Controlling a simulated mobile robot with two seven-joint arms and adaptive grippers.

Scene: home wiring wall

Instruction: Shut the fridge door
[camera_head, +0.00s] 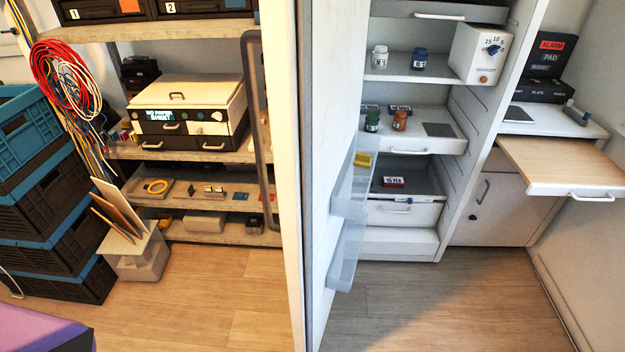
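The fridge door (324,120) stands wide open, seen nearly edge-on as a tall white panel down the middle of the picture. Its long dark handle (263,130) is on the left, outer side. Clear door bins (347,255) stick out on its inner side to the right. The open fridge (400,252) is behind and to the right, with jars, small boxes, a dial box and drawers on its shelves. The upper drawer (412,148) appears pulled out a little. Neither of my grippers shows in this view.
Left of the door are shelves (215,230) with equipment, hanging cables (72,78) and stacked crates (55,240). A wooden pull-out board (560,165) juts out at the right. The wooden floor (430,310) before the fridge is clear.

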